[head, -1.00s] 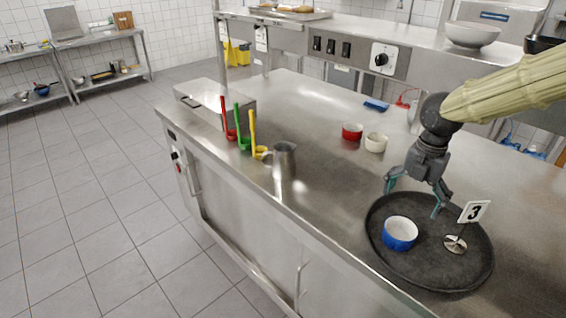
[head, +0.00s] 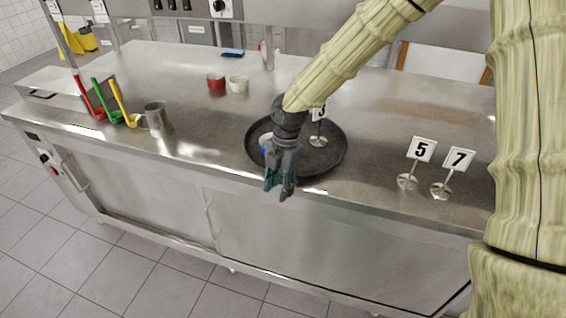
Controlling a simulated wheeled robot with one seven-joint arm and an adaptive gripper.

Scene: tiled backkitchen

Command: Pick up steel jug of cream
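The steel jug (head: 159,118) stands upright on the steel counter (head: 215,130), left of centre in the head view, beside the yellow ladle (head: 126,110). Its contents cannot be made out. My gripper (head: 279,190) hangs fingers down in front of the black round tray (head: 325,160), near the counter's front edge. It is well to the right of the jug and apart from it. I see its fingers nearly edge-on, with a small gap between the tips and nothing held.
A blue bowl (head: 265,140) on the tray is mostly hidden by my gripper. A red bowl (head: 216,84) and a cream bowl (head: 239,84) stand farther back. Green (head: 107,104) and red (head: 90,100) ladles stand left. Number signs five (head: 421,150) and seven (head: 459,160) stand right.

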